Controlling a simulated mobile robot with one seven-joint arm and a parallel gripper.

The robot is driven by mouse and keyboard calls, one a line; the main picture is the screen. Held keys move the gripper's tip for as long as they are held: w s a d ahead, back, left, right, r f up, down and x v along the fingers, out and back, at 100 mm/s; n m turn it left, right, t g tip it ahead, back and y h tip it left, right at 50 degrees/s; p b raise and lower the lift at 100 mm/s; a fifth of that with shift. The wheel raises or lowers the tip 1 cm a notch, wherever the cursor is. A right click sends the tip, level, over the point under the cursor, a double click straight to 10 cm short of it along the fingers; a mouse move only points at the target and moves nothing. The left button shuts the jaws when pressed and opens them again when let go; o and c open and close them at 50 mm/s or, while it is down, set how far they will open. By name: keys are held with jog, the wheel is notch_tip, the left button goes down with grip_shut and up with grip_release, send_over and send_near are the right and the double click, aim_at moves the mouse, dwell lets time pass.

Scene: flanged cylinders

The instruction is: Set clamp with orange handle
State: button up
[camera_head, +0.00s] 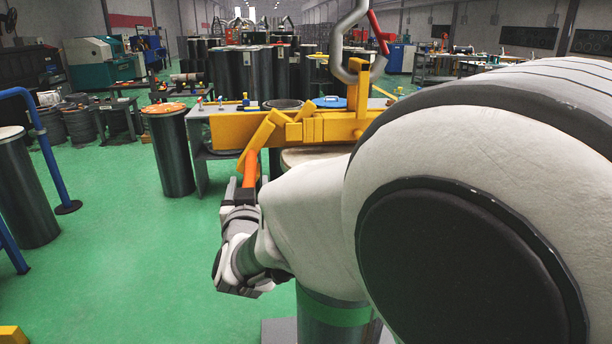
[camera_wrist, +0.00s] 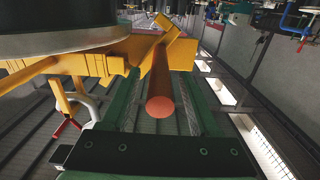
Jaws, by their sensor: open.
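The yellow clamp (camera_head: 325,130) hangs at a large grey hook (camera_head: 341,60) in the head view. Its orange handle (camera_head: 250,168) points down at the clamp's left side. In the wrist view the same handle (camera_wrist: 160,88) shows nearly end-on, with the yellow clamp body (camera_wrist: 95,64) to its left. My gripper (camera_head: 245,188) is at the handle's lower end. Its jaws (camera_wrist: 158,75) are open, one finger on each side of the handle. Whether either finger touches it cannot be told. The far side of the clamp is hidden by my arm in the head view.
A dark cylinder with an orange lid (camera_head: 165,108) stands left of the clamp. Blue railing (camera_head: 42,140) and another dark cylinder (camera_head: 25,195) are at far left. Several dark cylinders stand behind.

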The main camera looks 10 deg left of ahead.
grip_shut()
dwell(0.3)
dwell(1.2)
